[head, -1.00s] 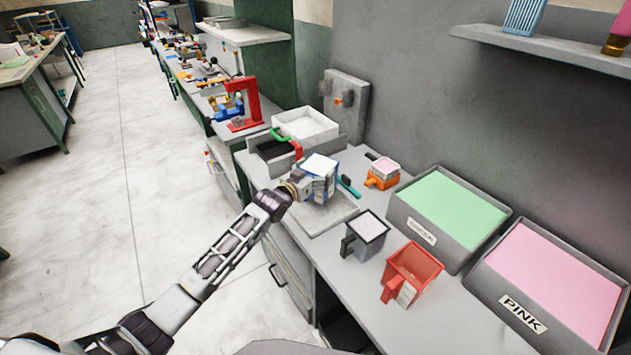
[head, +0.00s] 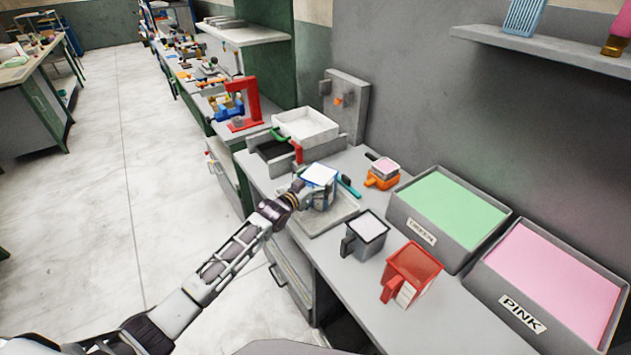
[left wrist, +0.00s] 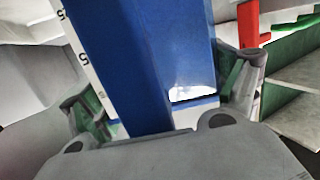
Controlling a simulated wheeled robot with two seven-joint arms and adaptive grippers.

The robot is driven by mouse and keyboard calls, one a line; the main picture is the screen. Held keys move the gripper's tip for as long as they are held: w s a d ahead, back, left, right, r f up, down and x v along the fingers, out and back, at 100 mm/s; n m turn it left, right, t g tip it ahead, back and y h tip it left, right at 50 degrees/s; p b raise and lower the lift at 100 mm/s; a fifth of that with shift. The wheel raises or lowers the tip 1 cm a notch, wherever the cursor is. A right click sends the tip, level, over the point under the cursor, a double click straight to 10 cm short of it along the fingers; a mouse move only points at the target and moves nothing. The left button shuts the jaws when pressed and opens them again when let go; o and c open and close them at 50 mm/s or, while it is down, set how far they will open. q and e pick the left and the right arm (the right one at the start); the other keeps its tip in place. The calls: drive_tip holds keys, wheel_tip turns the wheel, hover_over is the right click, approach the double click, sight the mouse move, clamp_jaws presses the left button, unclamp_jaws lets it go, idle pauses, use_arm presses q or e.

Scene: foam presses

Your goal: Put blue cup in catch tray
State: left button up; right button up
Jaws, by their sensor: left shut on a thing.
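The blue cup (head: 321,192) has white contents level with its top and stands upright over the shallow grey catch tray (head: 335,219). I cannot tell whether its base touches the tray. My left gripper (head: 309,196) is shut on the blue cup from the near left side. In the left wrist view the blue cup (left wrist: 190,45) fills the middle, between the two fingers of the gripper (left wrist: 165,95). My right gripper is not in view.
A grey cup (head: 364,234), a red cup (head: 412,270) and an orange cup (head: 381,180) stand to the right. Green (head: 455,205) and pink (head: 550,275) bins lie beyond. A white tray (head: 305,127) and a red press (head: 248,105) stand farther back. A teal-handled brush (head: 349,186) lies close behind the blue cup.

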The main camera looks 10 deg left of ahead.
use_arm(q)
drive_tip(key=o, duration=1.3)
drive_tip(key=shift+f, duration=0.1)
drive_tip(key=shift+c, duration=0.2)
drive_tip(key=v, duration=1.2)
drive_tip(key=shift+b, duration=0.3)
